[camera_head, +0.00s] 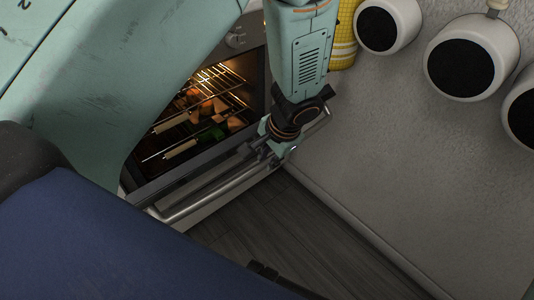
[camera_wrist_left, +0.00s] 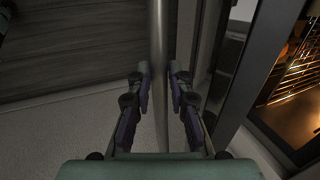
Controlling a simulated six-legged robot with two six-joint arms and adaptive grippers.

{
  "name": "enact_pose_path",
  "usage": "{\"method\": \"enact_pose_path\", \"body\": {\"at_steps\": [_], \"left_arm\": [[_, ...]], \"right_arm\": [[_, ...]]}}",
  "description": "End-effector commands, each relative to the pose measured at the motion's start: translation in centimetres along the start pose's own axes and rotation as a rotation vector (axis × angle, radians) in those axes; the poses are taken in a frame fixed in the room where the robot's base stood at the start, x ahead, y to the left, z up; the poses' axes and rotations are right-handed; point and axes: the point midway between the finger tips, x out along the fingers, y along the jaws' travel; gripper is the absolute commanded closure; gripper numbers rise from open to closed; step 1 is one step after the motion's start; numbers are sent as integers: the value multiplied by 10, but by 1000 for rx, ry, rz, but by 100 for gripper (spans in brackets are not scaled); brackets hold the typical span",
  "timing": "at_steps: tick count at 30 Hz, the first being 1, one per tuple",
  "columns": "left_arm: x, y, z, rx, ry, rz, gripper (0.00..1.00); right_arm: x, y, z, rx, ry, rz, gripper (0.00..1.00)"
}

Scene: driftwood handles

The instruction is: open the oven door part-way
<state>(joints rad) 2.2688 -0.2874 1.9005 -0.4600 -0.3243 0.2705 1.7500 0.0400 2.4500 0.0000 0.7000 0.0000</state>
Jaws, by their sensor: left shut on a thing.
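The oven door (camera_head: 198,177) stands part-way open, tilted out from the lit oven (camera_head: 235,75). Its long metal handle bar (camera_head: 200,200) runs along the door's outer edge and also shows upright in the left wrist view (camera_wrist_left: 160,40). My left gripper (camera_head: 272,146) is shut on the handle, toward its right part. In the left wrist view its two fingers (camera_wrist_left: 161,92) lie on either side of the bar. The arm hides some of the handle and door. I do not see my right gripper.
Racks (camera_head: 180,127) with food lie inside the oven. White canisters with dark ends (camera_head: 461,67) and a yellow patterned item (camera_head: 344,35) stand on the grey surface (camera_head: 400,150) at the right. The dark wood floor (camera_head: 275,225) below the door looks clear.

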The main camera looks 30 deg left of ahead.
Motion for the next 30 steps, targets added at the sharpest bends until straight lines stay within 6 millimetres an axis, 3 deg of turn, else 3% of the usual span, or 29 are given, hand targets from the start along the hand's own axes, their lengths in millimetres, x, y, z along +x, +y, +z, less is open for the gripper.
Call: {"method": "enact_pose_path", "body": {"at_steps": [11, 12, 18, 30], "left_arm": [[-1, 1, -1, -1, 3, 0, 100], [-1, 1, -1, -1, 3, 0, 79], [0, 1, -1, 0, 2, 0, 62], [0, 1, 0, 0, 0, 0, 62]], "right_arm": [[0, 0, 0, 0, 0, 0, 43], [0, 0, 0, 0, 0, 0, 43], [0, 0, 0, 0, 0, 0, 43], [0, 0, 0, 0, 0, 0, 43]]}}
